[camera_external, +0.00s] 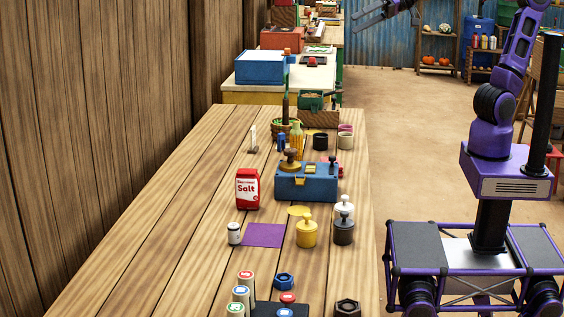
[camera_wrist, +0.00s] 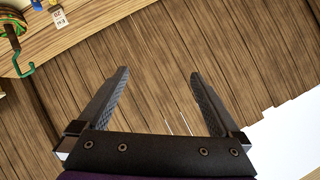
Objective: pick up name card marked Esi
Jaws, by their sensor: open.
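A small white card (camera_wrist: 59,19) with dark and red marks shows upside down near the top left of the wrist view. Its print is too small to read surely as Esi. In the external view a thin white upright piece (camera_external: 253,138) stands on the table, seen nearly edge-on; it may be this card. My gripper (camera_wrist: 159,73) is open and empty, and the card lies well beyond its left finger. In the external view my gripper (camera_external: 368,16) is high at the top, above and right of the table, far from the card.
The wooden table (camera_external: 165,215) holds a blue box (camera_external: 307,182), a red salt pack (camera_external: 247,188), yellow (camera_external: 306,233) and dark weights, and several capped jars. A basket (camera_external: 285,125) and blue piece (camera_external: 281,141) stand near the white piece. The table's left side is bare.

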